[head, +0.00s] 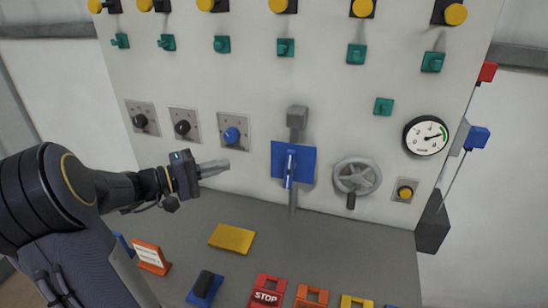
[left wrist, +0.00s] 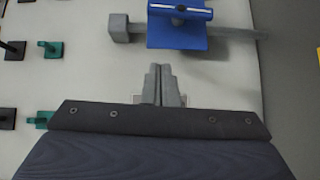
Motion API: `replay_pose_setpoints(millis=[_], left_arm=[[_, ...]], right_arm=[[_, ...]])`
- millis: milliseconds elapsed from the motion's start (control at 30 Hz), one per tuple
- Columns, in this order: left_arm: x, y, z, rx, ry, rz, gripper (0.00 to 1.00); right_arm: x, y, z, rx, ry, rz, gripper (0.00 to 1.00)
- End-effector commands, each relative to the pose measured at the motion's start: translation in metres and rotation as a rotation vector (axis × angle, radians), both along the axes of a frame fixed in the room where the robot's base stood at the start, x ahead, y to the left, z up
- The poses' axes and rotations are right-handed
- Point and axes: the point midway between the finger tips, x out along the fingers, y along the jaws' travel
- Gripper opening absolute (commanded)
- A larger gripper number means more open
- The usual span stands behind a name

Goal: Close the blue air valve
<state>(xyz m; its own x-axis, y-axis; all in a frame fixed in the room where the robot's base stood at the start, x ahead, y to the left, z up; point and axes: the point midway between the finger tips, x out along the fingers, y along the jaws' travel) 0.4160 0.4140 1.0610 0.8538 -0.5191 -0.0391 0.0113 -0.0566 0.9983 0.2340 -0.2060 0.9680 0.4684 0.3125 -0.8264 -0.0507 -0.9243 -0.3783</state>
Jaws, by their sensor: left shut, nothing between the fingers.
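The blue air valve (head: 308,160) is a blue plate on the grey panel, with a blue lever (head: 290,170) in front of it. The lever hangs vertically, in line with the grey pipe (head: 294,203) behind it. In the left wrist view the blue plate (left wrist: 180,36) and lever (left wrist: 195,13) are at the top, the lever lying along the pipe. My left gripper (head: 226,164) is shut and empty, left of the valve and apart from it, pointing toward it. Its fingertips also show in the left wrist view (left wrist: 158,70), below the plate. My right gripper is out of view.
Rotary knobs, one of them blue (head: 232,135), sit just above my left gripper. A grey handwheel (head: 357,177) and a gauge (head: 425,136) are right of the valve.

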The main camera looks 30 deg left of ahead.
Motion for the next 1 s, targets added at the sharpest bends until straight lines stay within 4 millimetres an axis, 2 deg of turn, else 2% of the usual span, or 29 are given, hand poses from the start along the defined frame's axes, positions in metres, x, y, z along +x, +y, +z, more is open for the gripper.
replay_pose_setpoints(millis=[200, 367, 733, 1000], left_arm=[[0.003, -0.003, 0.0, -0.001, 0.001, -0.003, 0.0], [0.019, -0.013, 0.001, -0.003, 0.002, -0.005, 0.0], [0.085, -0.054, -0.002, -0.002, 0.003, -0.007, 0.0], [0.094, -0.087, -0.005, -0.001, 0.002, -0.004, 0.0]], right_arm=[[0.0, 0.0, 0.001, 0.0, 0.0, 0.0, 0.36], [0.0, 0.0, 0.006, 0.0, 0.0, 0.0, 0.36], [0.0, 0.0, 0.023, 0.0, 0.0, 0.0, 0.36], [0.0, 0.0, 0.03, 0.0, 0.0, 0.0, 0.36]])
